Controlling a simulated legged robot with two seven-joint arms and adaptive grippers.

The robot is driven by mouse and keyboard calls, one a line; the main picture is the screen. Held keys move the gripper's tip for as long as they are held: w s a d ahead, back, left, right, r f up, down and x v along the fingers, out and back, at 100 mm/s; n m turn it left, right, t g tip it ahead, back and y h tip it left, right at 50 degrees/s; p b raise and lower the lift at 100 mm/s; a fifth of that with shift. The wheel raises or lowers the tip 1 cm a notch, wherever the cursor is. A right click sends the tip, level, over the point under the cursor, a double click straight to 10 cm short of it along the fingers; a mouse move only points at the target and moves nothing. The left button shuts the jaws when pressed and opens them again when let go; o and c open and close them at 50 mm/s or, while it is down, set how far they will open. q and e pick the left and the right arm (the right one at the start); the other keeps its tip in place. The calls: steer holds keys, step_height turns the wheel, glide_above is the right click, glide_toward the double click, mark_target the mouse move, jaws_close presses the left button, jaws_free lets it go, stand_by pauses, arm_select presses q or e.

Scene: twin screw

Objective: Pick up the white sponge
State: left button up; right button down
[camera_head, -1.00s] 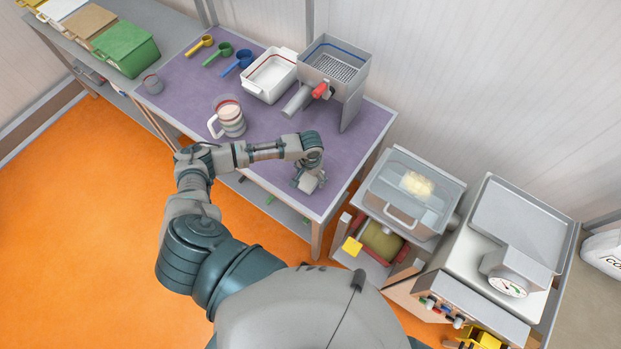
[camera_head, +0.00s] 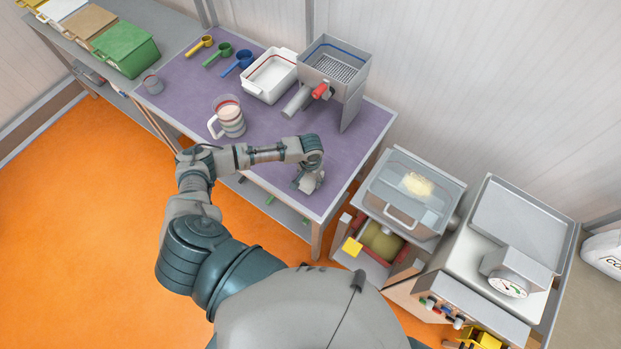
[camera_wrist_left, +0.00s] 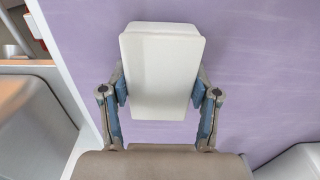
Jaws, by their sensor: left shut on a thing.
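The white sponge (camera_wrist_left: 160,65) is a pale rectangular block in the left wrist view. The two fingers of my left gripper (camera_wrist_left: 160,92) press on its left and right sides. The purple table top (camera_wrist_left: 265,70) lies behind it; whether the sponge touches it I cannot tell. In the head view my left gripper (camera_head: 308,180) is over the front right corner of the table, and the sponge is largely hidden by the gripper there. My right gripper is not in view.
On the purple table stand a striped jug (camera_head: 229,117), a white tray (camera_head: 269,76), a metal strainer box (camera_head: 334,66) and coloured scoops (camera_head: 237,63). A glass-lidded machine (camera_head: 410,195) stands right of the table. The table's middle right is clear.

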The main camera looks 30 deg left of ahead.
arm_select(q)
steer(key=shift+r, duration=0.7)
steer(key=shift+s+d+r, duration=0.1)
steer(key=shift+r, duration=0.4)
steer(key=shift+s+d+r, duration=0.1)
steer(key=shift+r, duration=0.35)
steer(key=s+d, duration=0.3)
steer(key=s+d+r, duration=0.1)
steer(key=s+d, duration=0.3)
steer(key=s+d+b, duration=0.1)
steer(key=s+d, duration=0.2)
steer(key=s, duration=0.1)
steer(key=shift+d+r, duration=0.25)
steer(key=shift+d, duration=0.15)
